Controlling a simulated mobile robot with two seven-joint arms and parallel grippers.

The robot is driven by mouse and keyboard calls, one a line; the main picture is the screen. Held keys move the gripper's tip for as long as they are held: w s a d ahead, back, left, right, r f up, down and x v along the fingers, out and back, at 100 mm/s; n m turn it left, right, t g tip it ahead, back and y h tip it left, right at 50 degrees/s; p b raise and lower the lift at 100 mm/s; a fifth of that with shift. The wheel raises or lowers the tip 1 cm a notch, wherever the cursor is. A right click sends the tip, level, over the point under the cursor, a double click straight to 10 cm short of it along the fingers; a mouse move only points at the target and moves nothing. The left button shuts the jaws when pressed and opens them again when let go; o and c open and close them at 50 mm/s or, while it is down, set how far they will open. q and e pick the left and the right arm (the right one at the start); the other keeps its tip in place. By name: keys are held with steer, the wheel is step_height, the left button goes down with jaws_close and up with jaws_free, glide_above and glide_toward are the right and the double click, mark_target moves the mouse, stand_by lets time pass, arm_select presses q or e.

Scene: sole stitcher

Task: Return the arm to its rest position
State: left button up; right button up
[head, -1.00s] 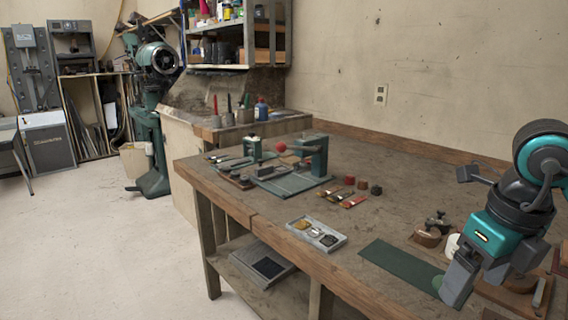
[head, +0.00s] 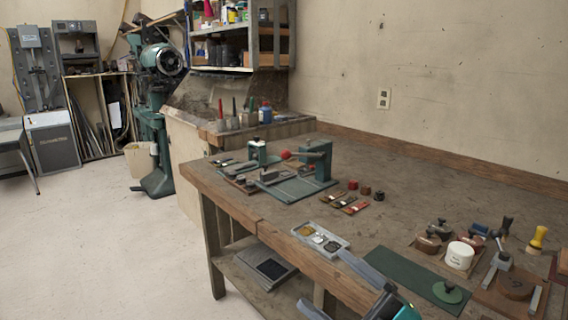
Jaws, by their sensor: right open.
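My right gripper (head: 322,278) is at the bottom of the head view, at the front edge of the workbench (head: 240,198). Its two grey fingers are spread apart with nothing between them. Part of its teal body shows at the bottom edge; the rest of the right arm is out of frame. My left gripper is not in view.
Near the gripper are a grey tray (head: 344,250) of small parts and a dark green mat (head: 395,266) with a green disc (head: 447,292). A white jar (head: 459,256) and several tools stand to the right. A green machine (head: 316,160) stands farther back.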

steer(key=s+d+f+m+t+h+p, duration=0.1)
steer(key=d+f+m+t+h, duration=0.1)
steer(key=d+f+m+h, duration=0.4)
steer(key=d+f+m+t+h, duration=0.1)
steer(key=d+f+m+h, duration=0.1)
steer(key=f+m+h, duration=0.65)
steer(key=s+d+f+m+g+h, duration=0.2)
steer(key=s+f+m+g, duration=0.3)
steer(key=s+f, duration=0.5)
step_height(320, 180, down, 4)
steer(key=shift+d+f, duration=0.2)
steer(key=shift+d, duration=0.05)
